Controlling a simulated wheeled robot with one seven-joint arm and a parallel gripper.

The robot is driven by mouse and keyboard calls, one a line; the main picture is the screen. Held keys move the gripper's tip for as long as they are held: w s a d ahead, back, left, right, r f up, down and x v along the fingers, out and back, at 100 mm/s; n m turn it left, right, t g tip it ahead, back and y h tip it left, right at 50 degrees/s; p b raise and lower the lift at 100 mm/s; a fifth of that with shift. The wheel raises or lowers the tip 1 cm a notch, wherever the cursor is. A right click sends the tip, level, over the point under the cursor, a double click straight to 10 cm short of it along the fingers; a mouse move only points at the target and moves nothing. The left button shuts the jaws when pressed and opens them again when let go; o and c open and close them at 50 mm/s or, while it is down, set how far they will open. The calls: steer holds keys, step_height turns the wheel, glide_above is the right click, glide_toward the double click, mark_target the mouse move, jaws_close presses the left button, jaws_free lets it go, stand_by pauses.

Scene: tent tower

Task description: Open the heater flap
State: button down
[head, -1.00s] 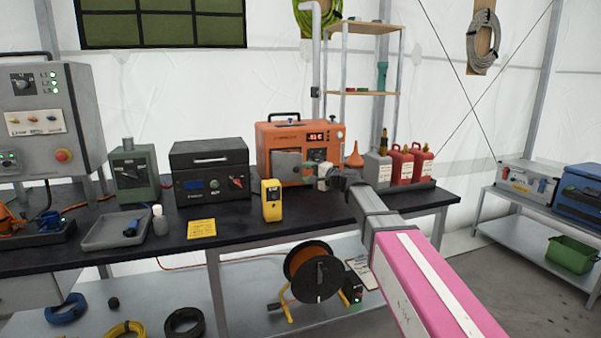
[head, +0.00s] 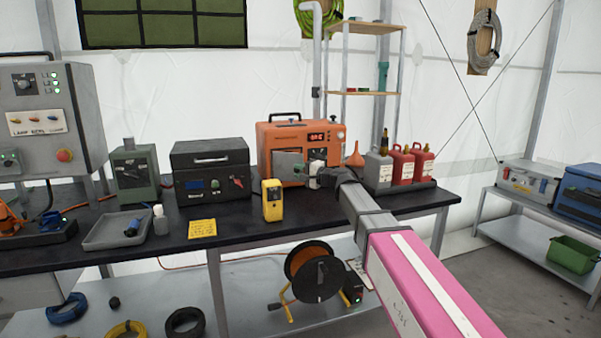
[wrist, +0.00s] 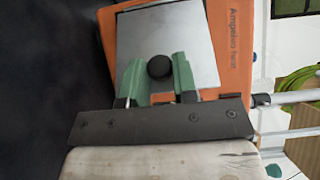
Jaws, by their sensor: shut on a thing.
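The heater (head: 285,133) is an orange box with a red display, on the dark bench. Its flap (head: 289,160) is a grey metal plate on the front face; the wrist view shows the plate (wrist: 185,35) with a round black knob (wrist: 159,67). My gripper (wrist: 158,78) has its green fingers on either side of this knob and is shut on it. In the head view my gripper (head: 308,169) reaches the flap's right side and hides part of the heater front. Whether the flap stands off the face is hard to tell.
A yellow handheld device (head: 272,201) stands on the bench in front of the heater. A black case (head: 210,170) is to its left. A grey can and red cans (head: 402,165) stand to the right, beside an orange funnel (head: 355,155). The front of the bench (head: 240,222) has clear room.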

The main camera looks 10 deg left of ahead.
steer(key=shift+s+a+m+t+h, duration=0.25)
steer(key=shift+s+m+t+h, duration=0.25)
steer(key=shift+s+m+t, duration=0.4)
steer(key=shift+w, duration=0.1)
steer(key=c, duration=0.9)
jaws_free()
steer(key=v, duration=1)
steer(key=shift+s+d, duration=0.3)
